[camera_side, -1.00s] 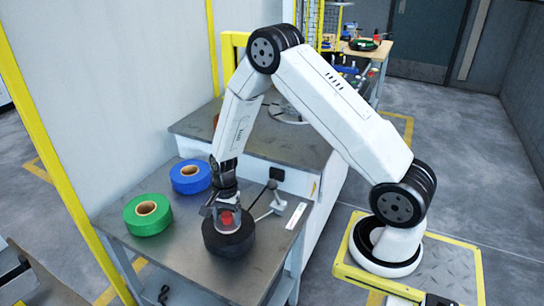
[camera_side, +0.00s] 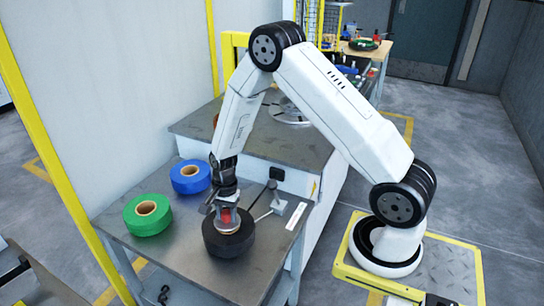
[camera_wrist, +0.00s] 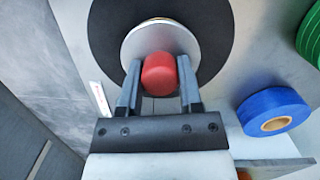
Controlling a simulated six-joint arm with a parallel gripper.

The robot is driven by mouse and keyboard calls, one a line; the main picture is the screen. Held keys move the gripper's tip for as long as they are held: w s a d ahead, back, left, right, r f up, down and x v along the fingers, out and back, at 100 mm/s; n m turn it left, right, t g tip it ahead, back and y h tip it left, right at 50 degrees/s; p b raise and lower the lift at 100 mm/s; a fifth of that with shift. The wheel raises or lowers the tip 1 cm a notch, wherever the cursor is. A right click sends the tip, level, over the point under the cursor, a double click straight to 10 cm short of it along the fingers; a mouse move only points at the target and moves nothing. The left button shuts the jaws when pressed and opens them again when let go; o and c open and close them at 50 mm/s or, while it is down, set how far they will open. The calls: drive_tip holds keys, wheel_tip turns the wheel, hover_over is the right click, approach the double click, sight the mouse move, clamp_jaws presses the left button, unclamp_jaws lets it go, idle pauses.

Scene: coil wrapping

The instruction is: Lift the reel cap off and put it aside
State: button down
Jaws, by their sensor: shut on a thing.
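The reel cap is a silver disc (camera_wrist: 150,38) with a red knob (camera_wrist: 159,74). My gripper (camera_wrist: 161,84) is shut on the red knob, one finger on each side. In the side view my gripper (camera_side: 227,207) points straight down over the black reel (camera_side: 230,244), which lies flat on the metal table. The cap sits over the middle of the reel and looks slightly raised. A tan edge of the core shows below it in the side view and past the disc's rim in the wrist view. The black reel (camera_wrist: 108,38) surrounds the disc there.
A green reel (camera_side: 147,216) and a blue reel (camera_side: 190,177) lie on the table (camera_side: 185,262) to the left. A small grey stand (camera_side: 276,203) and a white strip (camera_side: 296,216) are close on the right. The table's front left is clear.

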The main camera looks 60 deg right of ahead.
sight(226, 213)
drive_tip(key=shift+r, duration=0.6)
drive_tip(key=shift+r, duration=0.35)
drive_tip(key=shift+r, duration=0.35)
drive_tip(key=shift+r, duration=0.35)
drive_tip(key=shift+r, duration=0.2)
drive_tip(key=shift+w+d, duration=0.1)
